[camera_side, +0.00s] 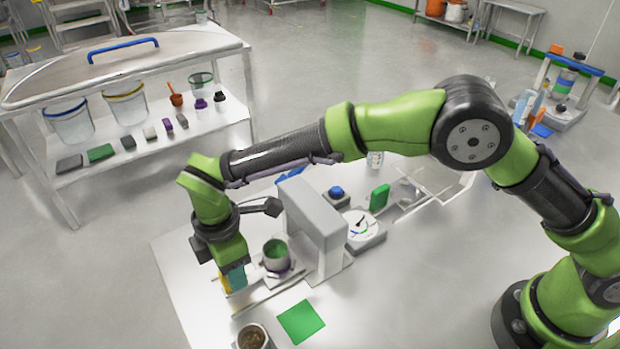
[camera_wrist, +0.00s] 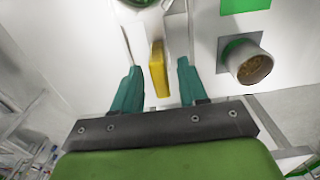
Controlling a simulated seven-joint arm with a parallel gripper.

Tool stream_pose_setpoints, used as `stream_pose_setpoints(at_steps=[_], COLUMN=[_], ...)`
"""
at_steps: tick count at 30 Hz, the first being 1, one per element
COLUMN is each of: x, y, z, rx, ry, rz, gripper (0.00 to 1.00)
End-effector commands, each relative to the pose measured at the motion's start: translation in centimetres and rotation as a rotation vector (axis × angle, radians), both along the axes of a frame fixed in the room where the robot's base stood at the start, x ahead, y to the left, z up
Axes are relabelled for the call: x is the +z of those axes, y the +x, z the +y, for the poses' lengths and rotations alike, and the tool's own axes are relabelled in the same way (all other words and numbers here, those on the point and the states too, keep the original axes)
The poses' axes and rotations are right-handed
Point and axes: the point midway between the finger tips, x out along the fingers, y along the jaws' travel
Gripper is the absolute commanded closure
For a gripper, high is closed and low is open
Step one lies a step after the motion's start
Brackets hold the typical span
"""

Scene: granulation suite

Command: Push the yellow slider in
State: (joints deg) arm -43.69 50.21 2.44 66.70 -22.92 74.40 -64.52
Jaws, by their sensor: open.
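The yellow slider (camera_wrist: 158,68) is a narrow upright-looking block in the wrist view, on the white work surface. My gripper (camera_wrist: 159,80) is open, with one teal finger to the left of the slider and one to the right. Gaps show between the slider and both fingers, and nothing is held. In the side view my gripper (camera_side: 236,279) points down at the left part of the white table, and a bit of the yellow slider (camera_side: 224,284) shows beside the teal finger. The rest of the slider is hidden there by the finger.
A metal pot with green inside (camera_side: 276,254) stands close by, under a grey arch-shaped housing (camera_side: 318,222). A cup of brown material (camera_side: 252,337) and a flat green square (camera_side: 301,321) are near the front. A dial (camera_side: 360,228) sits right of the housing.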

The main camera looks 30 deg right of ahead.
Motion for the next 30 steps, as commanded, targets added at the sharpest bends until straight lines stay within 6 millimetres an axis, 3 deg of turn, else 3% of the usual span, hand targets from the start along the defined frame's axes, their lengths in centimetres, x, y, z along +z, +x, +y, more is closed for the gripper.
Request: stream_pose_setpoints(at_steps=[6, 16, 24, 30], x=[-2.2, -2.5, -2.5, -2.5], y=[0.0, 0.0, 0.0, 0.0], z=[0.0, 0.0, 0.0, 0.0], rx=[0.001, 0.001, 0.001, 0.001], ry=[-0.001, 0.000, 0.000, 0.001], rz=[0.001, 0.000, 0.000, 0.000], gripper=[0.57, 0.57, 0.97, 1.00])
